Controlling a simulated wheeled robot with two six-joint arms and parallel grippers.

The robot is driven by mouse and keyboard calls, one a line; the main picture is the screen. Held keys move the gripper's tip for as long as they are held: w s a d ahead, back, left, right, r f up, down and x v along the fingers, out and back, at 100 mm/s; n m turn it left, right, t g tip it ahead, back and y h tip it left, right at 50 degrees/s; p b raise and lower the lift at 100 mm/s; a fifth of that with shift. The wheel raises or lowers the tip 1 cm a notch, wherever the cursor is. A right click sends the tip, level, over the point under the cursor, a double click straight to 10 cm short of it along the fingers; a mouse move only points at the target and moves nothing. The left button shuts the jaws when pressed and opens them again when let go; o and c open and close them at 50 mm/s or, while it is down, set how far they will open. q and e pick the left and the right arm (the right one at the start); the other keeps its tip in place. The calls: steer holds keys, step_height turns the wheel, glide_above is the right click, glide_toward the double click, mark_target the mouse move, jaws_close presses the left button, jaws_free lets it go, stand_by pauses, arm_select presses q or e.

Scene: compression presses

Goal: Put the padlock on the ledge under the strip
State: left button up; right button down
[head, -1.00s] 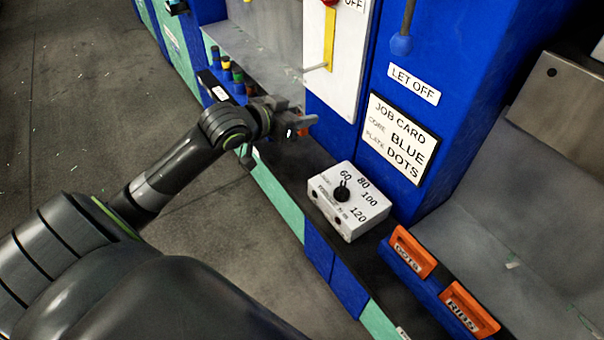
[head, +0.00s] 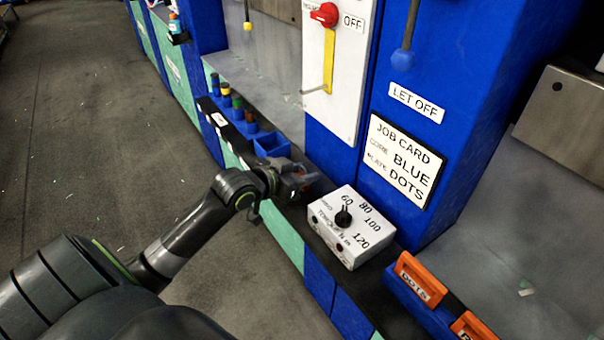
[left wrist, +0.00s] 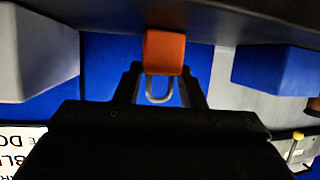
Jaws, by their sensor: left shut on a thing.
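The padlock has an orange-red body (left wrist: 164,52) and a grey shackle, and it shows best in the left wrist view. My left gripper (left wrist: 160,76) is shut on it, with the shackle between the fingers. In the head view the left gripper (head: 296,181) is over the dark ledge (head: 325,192), just left of the white dial box. Only a little orange of the padlock shows there. A yellow strip (head: 329,60) runs down the white panel above, with a thin metal rod at its lower end. I cannot tell whether the padlock touches the ledge. My right gripper is not in view.
The white dial box (head: 352,228) stands on the ledge close to the gripper. A blue bin (head: 271,144) and several coloured cylinders (head: 237,105) sit behind it. The blue press column (head: 425,70) rises behind.

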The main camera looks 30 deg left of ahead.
arm_select(q)
steer(key=o, duration=1)
steer(key=shift+f, duration=0.1)
steer(key=shift+r, duration=0.25)
steer(key=p+v, duration=0.3)
steer(key=v, duration=0.9)
steer(key=shift+f, duration=0.1)
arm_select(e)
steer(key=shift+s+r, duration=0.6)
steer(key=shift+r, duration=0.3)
